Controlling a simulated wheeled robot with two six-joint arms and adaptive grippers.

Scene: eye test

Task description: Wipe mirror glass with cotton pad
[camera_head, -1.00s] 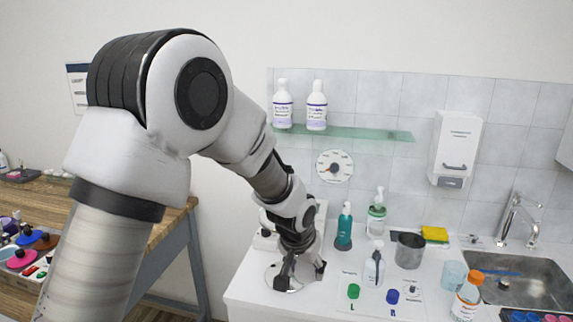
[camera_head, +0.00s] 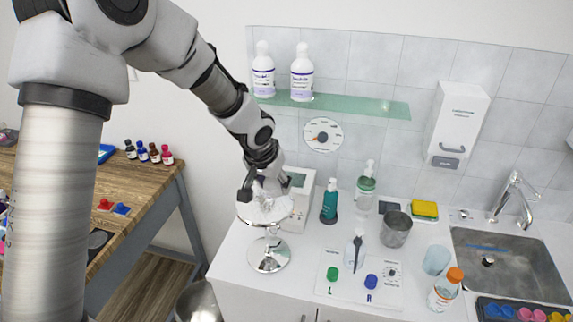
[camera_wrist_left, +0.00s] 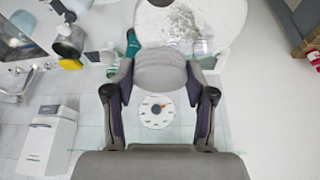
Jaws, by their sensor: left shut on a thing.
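The round mirror (camera_head: 250,215) stands on the counter on a shiny chrome foot (camera_head: 268,256). In the left wrist view its pale glass (camera_wrist_left: 225,20) carries a dark grey speckled smudge (camera_wrist_left: 180,20). My left gripper (camera_head: 256,186) is at the mirror's upper side. It is shut on a whitish round cotton pad (camera_wrist_left: 160,70), which shows between the fingers in the left wrist view. The pad overlaps the glass edge there; I cannot tell whether they touch. In the head view the gripper mostly hides the pad. My right gripper is not in view.
A white device (camera_head: 300,200) stands close behind the mirror, with a teal bottle (camera_head: 330,203) to its right. A glass shelf (camera_head: 350,106) with two white bottles is above. A metal cup (camera_head: 396,230) and sink (camera_head: 505,260) are farther right. A wooden table (camera_head: 135,195) is left.

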